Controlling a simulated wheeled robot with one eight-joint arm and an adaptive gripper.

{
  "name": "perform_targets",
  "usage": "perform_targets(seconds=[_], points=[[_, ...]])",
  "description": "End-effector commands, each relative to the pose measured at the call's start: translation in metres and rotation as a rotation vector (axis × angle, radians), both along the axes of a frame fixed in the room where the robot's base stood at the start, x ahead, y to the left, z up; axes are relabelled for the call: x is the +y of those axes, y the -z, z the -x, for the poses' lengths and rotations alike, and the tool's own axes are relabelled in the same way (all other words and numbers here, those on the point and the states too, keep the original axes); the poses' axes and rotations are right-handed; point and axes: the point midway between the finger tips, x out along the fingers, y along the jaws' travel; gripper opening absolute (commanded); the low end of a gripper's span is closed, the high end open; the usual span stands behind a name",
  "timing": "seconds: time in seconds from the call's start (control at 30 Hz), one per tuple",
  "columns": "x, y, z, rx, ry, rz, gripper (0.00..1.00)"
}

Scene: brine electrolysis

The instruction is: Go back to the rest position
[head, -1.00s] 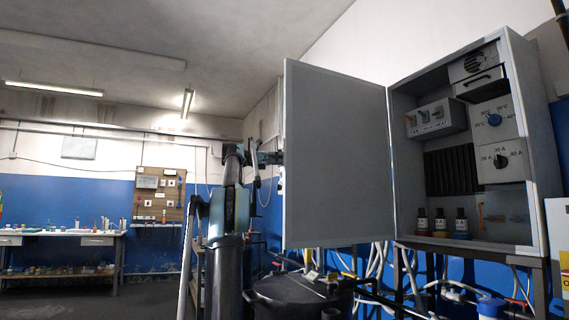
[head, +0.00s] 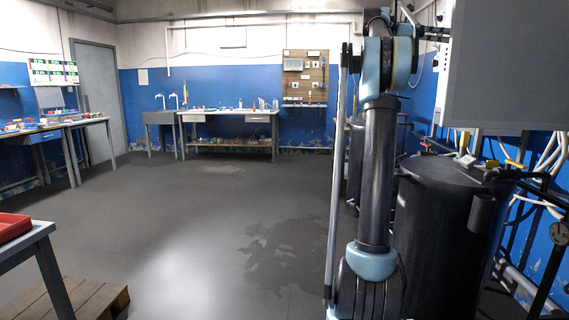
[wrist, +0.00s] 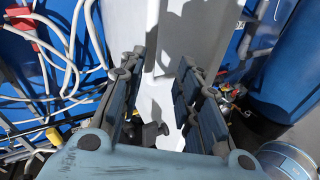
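My gripper (wrist: 162,72) shows in the wrist view with its two dark fingers apart. A pale grey-white panel shows beyond the gap, and nothing is clearly gripped. In the head view my arm stands upright right of centre, and its end reaches right toward the grey cabinet door (head: 495,75). The gripper is small and partly cut off there. I cannot tell whether it touches the door. The cabinet's inside is out of view.
A black drum (head: 440,235) stands close right of my arm, with pipes and white hoses (head: 525,175) beside it. A red tray on a table (head: 40,235) and a wooden pallet (head: 75,300) are at lower left. The middle floor is clear.

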Motion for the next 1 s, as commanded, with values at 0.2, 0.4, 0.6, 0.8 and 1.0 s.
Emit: perform_targets(seconds=[0.2,0.4,0.6,0.8,1.0], points=[[0.021,0.043,0.017,-0.137,-0.045,-0.049,0.31],[0.043,0.088,0.037,-0.272,-0.066,-0.106,0.31],[0.073,0.144,0.062,-0.427,-0.072,-0.178,0.31],[0.111,0.214,0.094,-0.602,-0.055,-0.269,0.31],[0.155,0.291,0.127,-0.776,-0.013,-0.369,0.31]])
